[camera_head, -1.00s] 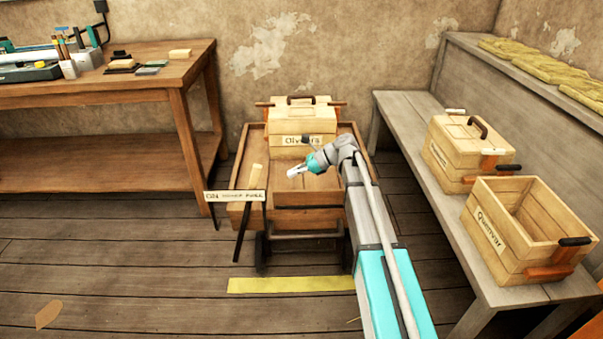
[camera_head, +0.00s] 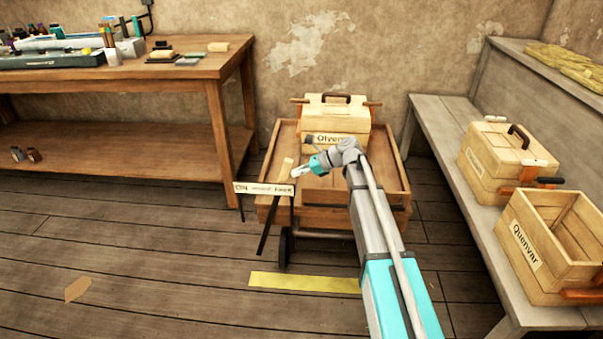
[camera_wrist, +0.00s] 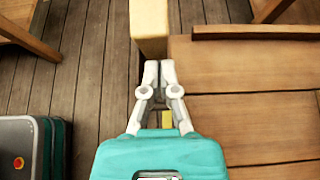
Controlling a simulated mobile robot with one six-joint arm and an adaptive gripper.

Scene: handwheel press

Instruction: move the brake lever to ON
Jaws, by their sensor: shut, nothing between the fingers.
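The brake lever (camera_head: 286,167) has a pale wooden handle on a dark bar and stands tilted at the left side of the wooden cart (camera_head: 386,209). Its top leans right, near the right end of a white sign (camera_head: 263,189). ON reads at the sign's left end; its smaller lettering is unclear. My gripper (camera_head: 296,176) is shut and empty, just right of the handle. In the wrist view the handle (camera_wrist: 149,22) lies just beyond my fingertips (camera_wrist: 159,70), slightly to the left. I cannot tell whether they touch.
A lidded crate (camera_head: 336,122) sits on the cart. A workbench (camera_head: 150,90) with tools stands at left. A grey bench (camera_head: 477,217) at right carries a lidded crate (camera_head: 504,165) and an open crate (camera_head: 529,241). A yellow strip (camera_head: 303,282) marks otherwise open floor.

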